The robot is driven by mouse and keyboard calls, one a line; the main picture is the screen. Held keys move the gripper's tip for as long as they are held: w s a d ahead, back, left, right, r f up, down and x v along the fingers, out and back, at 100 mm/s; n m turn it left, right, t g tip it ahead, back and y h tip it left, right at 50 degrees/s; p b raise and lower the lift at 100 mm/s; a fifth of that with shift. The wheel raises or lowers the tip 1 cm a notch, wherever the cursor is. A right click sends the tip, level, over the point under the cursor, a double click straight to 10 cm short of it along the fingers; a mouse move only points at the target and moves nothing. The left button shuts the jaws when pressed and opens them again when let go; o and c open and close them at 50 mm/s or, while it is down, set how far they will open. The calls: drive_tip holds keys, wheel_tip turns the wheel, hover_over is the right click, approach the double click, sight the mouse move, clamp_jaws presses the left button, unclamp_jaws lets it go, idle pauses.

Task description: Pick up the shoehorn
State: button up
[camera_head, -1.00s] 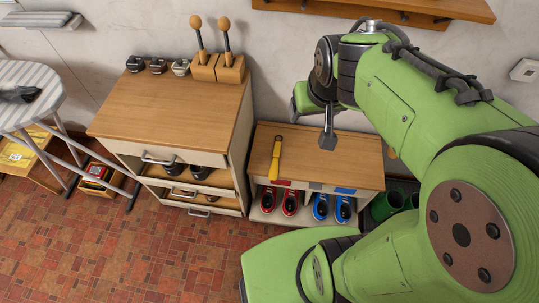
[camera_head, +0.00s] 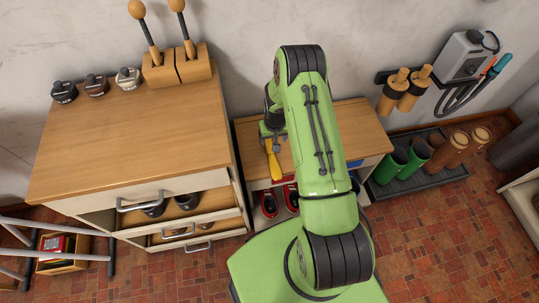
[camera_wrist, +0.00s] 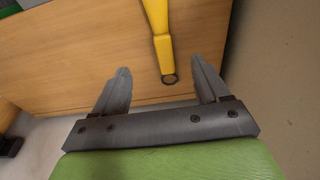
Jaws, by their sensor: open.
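The yellow shoehorn (camera_head: 273,163) lies on the wooden top of the low shoe bench (camera_head: 252,129). In the head view my gripper (camera_head: 271,137) is over the shoehorn's far part and hides it. In the wrist view the shoehorn (camera_wrist: 158,30) runs down from the top edge, and its end with a dark round ring lies between the lines of my two fingers. My gripper (camera_wrist: 161,72) is open, with one finger on each side of the shoehorn and nothing held. I cannot tell how high the fingers are above the bench top.
A taller drawer cabinet (camera_head: 130,130) with its drawers pulled out stands close on the left. Red shoes (camera_head: 269,203) sit in the bench under its top. A boot tray (camera_head: 420,180) with green and brown boots is on the right. A wall stands behind.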

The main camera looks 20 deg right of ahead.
drive_tip(key=f+b, duration=0.1)
drive_tip(key=f, duration=0.2)
drive_tip(key=w+f+b, duration=0.1)
drive_tip(key=f, duration=0.3)
drive_tip(key=w+f+b, duration=0.1)
drive_tip(key=f+b, duration=0.1)
drive_tip(key=f, duration=0.2)
drive_tip(key=shift+s+r, duration=0.1)
drive_tip(key=shift+r, duration=0.05)
